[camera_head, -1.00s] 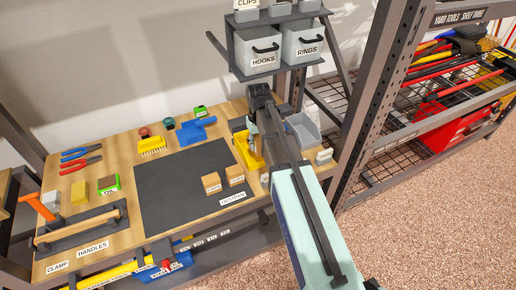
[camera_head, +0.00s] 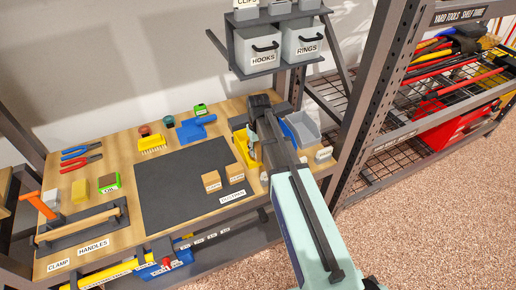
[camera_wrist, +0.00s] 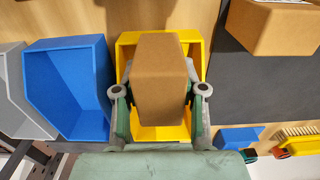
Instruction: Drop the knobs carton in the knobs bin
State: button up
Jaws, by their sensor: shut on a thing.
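My gripper (camera_wrist: 160,92) is shut on a brown carton (camera_wrist: 159,70), with one finger on each side of it. The carton is over the yellow bin (camera_wrist: 128,47), whose rim and floor show around it. I cannot tell how far down it is. No label shows on its visible face. The yellow bin (camera_head: 240,140) is partly behind my arm in the head view, and the carton cannot be made out there. A blue bin (camera_wrist: 68,85) and a grey bin (camera_wrist: 14,95) stand to the left of it in the wrist view. I cannot read which bin is for knobs.
Two other brown cartons (camera_head: 211,181) (camera_head: 235,173) sit on the dark mat (camera_head: 170,200); one carton (camera_wrist: 272,25) shows at upper right in the wrist view. Labelled HOOKS (camera_head: 262,50) and RINGS (camera_head: 302,42) bins hang on a shelf above. Tools line the bench's left side.

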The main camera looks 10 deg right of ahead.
aim_at(258, 144)
jog(key=shift+f, duration=0.1)
jog(key=o, duration=1.2)
notch_tip(258, 144, up, 13)
jog(key=b, duration=0.2)
